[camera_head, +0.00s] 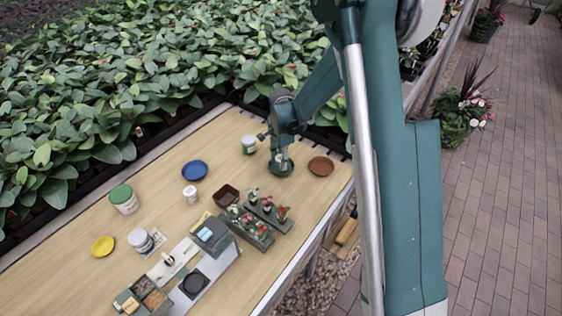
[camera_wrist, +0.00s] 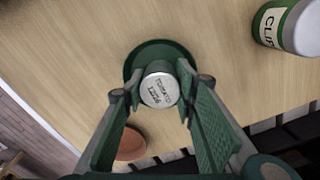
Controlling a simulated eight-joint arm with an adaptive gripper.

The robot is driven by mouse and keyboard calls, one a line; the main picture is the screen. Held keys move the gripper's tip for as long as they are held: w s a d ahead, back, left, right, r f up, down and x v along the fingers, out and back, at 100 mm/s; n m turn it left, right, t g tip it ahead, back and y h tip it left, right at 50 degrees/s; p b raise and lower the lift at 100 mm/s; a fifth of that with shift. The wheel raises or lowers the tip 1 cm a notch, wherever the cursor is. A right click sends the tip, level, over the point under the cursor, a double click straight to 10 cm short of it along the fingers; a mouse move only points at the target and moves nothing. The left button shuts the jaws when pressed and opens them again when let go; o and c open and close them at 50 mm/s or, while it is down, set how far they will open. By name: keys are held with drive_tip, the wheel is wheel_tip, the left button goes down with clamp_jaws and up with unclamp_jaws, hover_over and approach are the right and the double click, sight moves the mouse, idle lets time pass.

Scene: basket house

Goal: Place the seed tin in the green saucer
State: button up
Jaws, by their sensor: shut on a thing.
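The seed tin (camera_wrist: 160,91) is a small round tin with a pale lettered lid, seen from above in the wrist view. My gripper (camera_wrist: 156,84) is shut on it, one finger on each side. The green saucer (camera_wrist: 147,52) lies behind and below the tin, partly hidden by the tin and fingers. In the head view, my gripper (camera_head: 281,153) points down over the green saucer (camera_head: 280,171) at the far end of the table. The tin is over the saucer; I cannot tell whether it touches the saucer.
A brown saucer (camera_head: 320,166) lies just right of the green one, and a green-and-white can (camera_head: 249,145) stands close left. A blue saucer (camera_head: 194,170), a yellow saucer (camera_head: 103,246) and potted seedlings (camera_head: 267,213) are farther off. Dense plants (camera_head: 120,90) border the table's back edge.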

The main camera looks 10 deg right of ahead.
drive_tip(key=shift+f, duration=0.1)
drive_tip(key=o, duration=0.6)
wheel_tip(320, 180, up, 12)
drive_tip(key=shift+r+p, duration=0.1)
drive_tip(key=shift+p, duration=0.85)
drive_tip(key=shift+r, duration=0.1)
idle(0.3)
